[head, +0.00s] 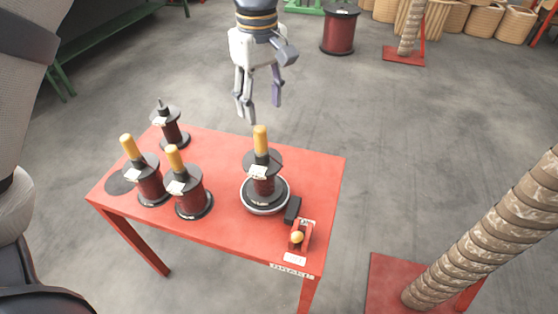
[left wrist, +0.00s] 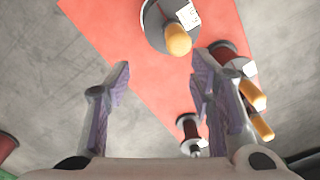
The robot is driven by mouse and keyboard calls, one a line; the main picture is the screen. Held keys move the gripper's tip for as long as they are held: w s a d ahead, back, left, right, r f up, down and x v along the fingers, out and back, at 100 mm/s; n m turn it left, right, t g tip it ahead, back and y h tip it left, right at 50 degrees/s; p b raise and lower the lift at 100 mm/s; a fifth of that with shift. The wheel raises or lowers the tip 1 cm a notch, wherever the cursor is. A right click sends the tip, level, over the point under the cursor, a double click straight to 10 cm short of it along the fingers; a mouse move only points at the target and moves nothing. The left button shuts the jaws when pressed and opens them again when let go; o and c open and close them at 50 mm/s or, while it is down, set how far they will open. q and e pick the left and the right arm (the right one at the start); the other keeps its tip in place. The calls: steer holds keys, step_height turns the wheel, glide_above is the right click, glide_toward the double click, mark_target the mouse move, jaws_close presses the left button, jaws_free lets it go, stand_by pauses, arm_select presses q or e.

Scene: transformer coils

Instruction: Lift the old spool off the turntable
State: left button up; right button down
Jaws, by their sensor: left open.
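The old spool (head: 264,183) is dark red with black flanges and a yellow upright handle (head: 260,140). It sits on the round turntable (head: 251,209) with a pale rim, on the right half of the red table. My left gripper (head: 260,108) is open and empty, hanging above the handle with its fingers pointing down. In the left wrist view the spool's handle (left wrist: 177,39) shows beyond the spread fingertips (left wrist: 162,75), apart from them. My right gripper is not in view.
Two similar yellow-handled spools (head: 150,184) (head: 190,198) and one with a thin dark post (head: 170,130) stand on the left of the red table (head: 225,228). A small red box with a yellow knob (head: 297,237) and a black block (head: 292,209) sit beside the turntable.

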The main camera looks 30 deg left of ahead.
mark_target(261, 149)
arm_select(q)
steer(key=s+f, duration=0.2)
steer(key=f, duration=0.1)
steer(key=shift+s+a+f, duration=0.1)
steer(key=shift+s+f, duration=0.1)
steer(key=shift+f, duration=0.05)
steer(key=f, duration=0.4)
steer(key=d+f, duration=0.1)
steer(key=f, duration=0.1)
steer(key=shift+s+f+b, duration=0.15)
steer(key=shift+f+b, duration=0.15)
steer(key=shift+f, duration=0.1)
steer(key=shift+r, duration=0.1)
jaws_close()
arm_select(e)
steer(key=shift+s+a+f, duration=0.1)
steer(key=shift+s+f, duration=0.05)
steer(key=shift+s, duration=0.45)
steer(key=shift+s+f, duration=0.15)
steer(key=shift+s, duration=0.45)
